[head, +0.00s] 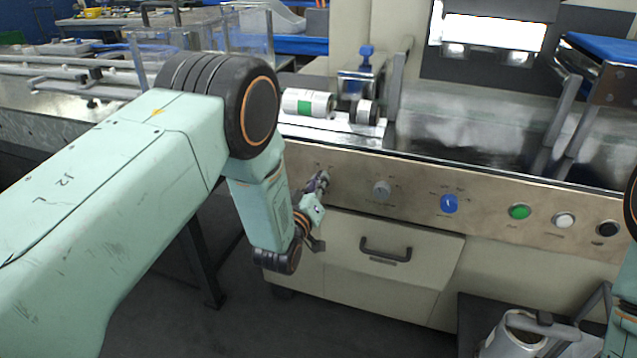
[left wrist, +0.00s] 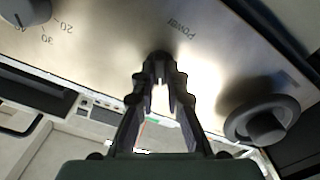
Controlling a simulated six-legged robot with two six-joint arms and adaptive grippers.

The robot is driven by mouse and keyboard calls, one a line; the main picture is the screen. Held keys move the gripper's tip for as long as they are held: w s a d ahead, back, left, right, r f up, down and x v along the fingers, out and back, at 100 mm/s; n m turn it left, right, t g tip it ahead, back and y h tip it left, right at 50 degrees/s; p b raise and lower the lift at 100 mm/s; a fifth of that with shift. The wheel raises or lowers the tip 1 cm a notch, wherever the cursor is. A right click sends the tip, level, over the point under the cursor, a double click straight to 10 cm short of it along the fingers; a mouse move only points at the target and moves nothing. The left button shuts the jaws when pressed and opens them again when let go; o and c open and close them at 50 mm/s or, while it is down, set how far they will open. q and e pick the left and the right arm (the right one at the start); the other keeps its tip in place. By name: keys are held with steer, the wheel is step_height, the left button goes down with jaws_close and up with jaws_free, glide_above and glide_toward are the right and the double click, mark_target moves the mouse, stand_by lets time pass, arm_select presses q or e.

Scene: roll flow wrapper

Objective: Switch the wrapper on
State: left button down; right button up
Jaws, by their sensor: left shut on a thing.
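My left gripper (head: 321,180) is at the left part of the wrapper's metal control panel (head: 420,185). In the left wrist view the same gripper (left wrist: 162,62) has its fingertips together on a small dark power switch beside the printed word "Power". The fingertips hide most of the switch, so its position cannot be told. A large dark round knob (left wrist: 262,120) is apart from the fingers, to their right in the left wrist view. A grey dial (head: 381,191) sits right of the gripper. My right gripper is out of view.
Farther right on the panel are a blue knob (head: 449,203), a green button (head: 520,212), a white button (head: 564,220) and a black button (head: 607,229). A drawer handle (head: 385,250) sticks out below. A film roll (head: 307,103) lies above the panel.

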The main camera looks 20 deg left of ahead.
arm_select(q)
steer(key=shift+r+m, duration=0.1)
steer(key=shift+m, duration=0.2)
steer(key=shift+d+m+p, duration=0.15)
steer(key=shift+m+p, duration=0.4)
steer(key=shift+m, duration=2.25)
steer(key=shift+d+m+p, duration=0.1)
steer(key=shift+m+p, duration=0.4)
steer(key=shift+m, duration=2.3)
steer(key=c, duration=1.4)
jaws_free()
steer(key=shift+w, duration=0.1)
